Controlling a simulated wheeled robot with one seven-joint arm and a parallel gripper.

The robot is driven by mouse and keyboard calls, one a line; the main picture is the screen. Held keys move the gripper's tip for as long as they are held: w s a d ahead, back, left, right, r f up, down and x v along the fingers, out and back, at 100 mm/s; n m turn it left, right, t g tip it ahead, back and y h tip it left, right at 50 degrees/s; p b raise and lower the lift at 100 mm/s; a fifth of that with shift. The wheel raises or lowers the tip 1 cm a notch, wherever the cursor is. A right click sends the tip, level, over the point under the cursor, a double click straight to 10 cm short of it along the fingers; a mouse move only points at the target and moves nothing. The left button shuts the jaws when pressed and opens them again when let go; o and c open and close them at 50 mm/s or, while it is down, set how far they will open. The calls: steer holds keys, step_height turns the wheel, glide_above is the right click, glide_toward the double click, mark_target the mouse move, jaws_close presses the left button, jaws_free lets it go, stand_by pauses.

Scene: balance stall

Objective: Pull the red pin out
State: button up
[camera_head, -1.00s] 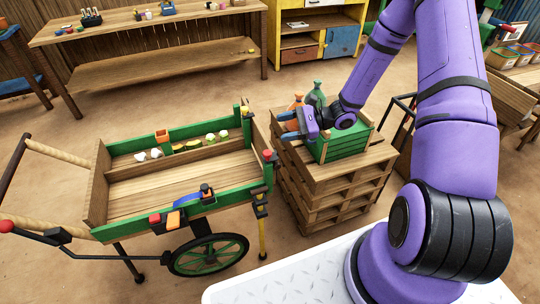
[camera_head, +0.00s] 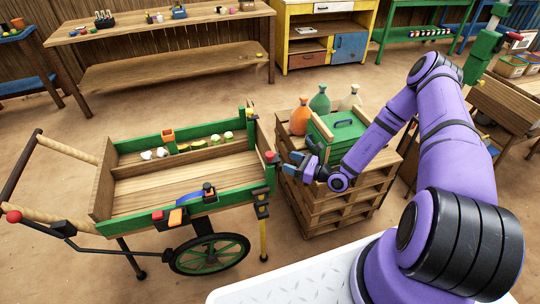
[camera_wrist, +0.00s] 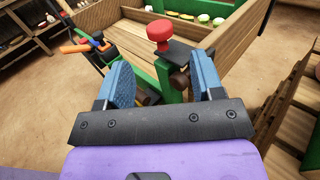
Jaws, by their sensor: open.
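The red pin (camera_head: 269,155) stands at the right front corner of the wooden cart (camera_head: 155,183). In the wrist view its round red knob (camera_wrist: 160,32) is upright above a black bracket (camera_wrist: 180,54) on a green post. My gripper (camera_head: 298,164) is just to the right of that corner in the head view. In the wrist view my gripper (camera_wrist: 162,76) has its blue fingers wide apart and nothing between them is held. The knob shows beyond the fingertips, apart from both.
A pallet stack (camera_head: 335,207) stands right of the cart, bearing a green crate (camera_head: 337,135) and several bottles.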

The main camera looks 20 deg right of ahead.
mark_target(270, 153)
steer(key=x, duration=0.9)
jaws_close()
steer(key=shift+w+r, duration=0.1)
steer(key=shift+r, duration=2.1)
jaws_free()
steer(key=shift+r, duration=0.1)
steer(key=v, duration=1)
steer(key=shift+s+d, duration=0.25)
steer(key=shift+s, duration=0.1)
